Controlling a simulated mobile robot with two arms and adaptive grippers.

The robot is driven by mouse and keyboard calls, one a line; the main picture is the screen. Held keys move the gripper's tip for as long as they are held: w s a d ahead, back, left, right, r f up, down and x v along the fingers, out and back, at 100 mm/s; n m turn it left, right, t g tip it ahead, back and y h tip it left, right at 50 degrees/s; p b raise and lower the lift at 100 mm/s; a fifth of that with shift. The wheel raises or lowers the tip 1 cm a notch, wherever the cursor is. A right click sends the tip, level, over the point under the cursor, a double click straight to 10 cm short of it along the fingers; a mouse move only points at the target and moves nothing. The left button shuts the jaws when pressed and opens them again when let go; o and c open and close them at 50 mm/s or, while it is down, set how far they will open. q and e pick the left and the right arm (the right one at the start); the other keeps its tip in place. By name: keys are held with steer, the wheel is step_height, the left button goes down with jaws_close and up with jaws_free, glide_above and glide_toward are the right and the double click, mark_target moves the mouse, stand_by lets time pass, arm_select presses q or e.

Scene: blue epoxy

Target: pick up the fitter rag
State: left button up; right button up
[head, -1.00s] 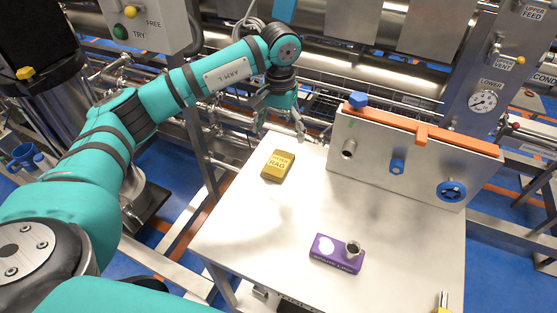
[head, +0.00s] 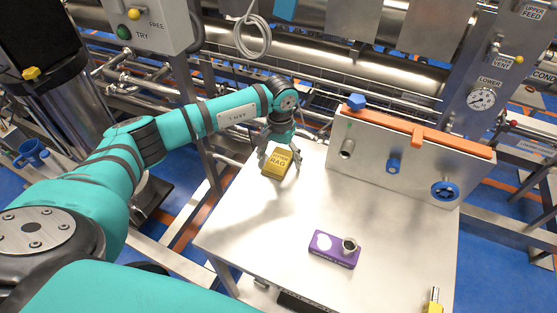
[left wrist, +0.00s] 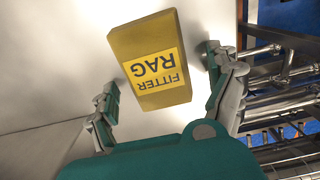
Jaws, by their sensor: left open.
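The fitter rag (head: 277,163) is a mustard-yellow folded block with a yellow label, lying on the steel table near its back left corner. My left gripper (head: 279,165) is open above it, with its fingers pointing down on either side of the rag in the head view. In the left wrist view the rag (left wrist: 152,62) lies ahead of and between the two spread fingers of my left gripper (left wrist: 160,77). A gap shows between each finger and the rag. My right gripper is not in view.
A purple block (head: 334,249) with a metal fitting on it sits at the table's middle front. A steel panel (head: 408,158) with an orange top bar and blue knobs stands at the back right. A yellow item (head: 433,301) is at the front right. The table's middle (head: 290,210) is clear.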

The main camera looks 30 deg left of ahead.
mark_target(280, 157)
arm_select(q)
steer(key=c, duration=1.1)
steer(key=shift+o, duration=0.2)
steer(key=shift+r, duration=0.15)
steer(key=shift+w+r+b, duration=0.1)
steer(key=shift+r+b, duration=0.3)
steer(key=shift+r, duration=0.1)
step_height(280, 157, up, 2)
steer(key=shift+r+b, duration=0.2)
steer(key=shift+b, duration=0.35)
steer(key=s+d+b, duration=0.1)
steer(key=d, duration=0.3)
steer(key=s+d+b, duration=0.1)
steer(key=s+d, duration=0.1)
steer(key=d, duration=0.3)
steer(key=s+d+r+b, duration=0.1)
steer(key=s+d, duration=0.1)
steer(key=d, duration=0.2)
steer(key=shift+d+b, duration=0.35)
steer(key=shift+s+d+r, duration=0.2)
steer(key=shift+s+d, duration=0.05)
steer(key=shift+d, duration=0.5)
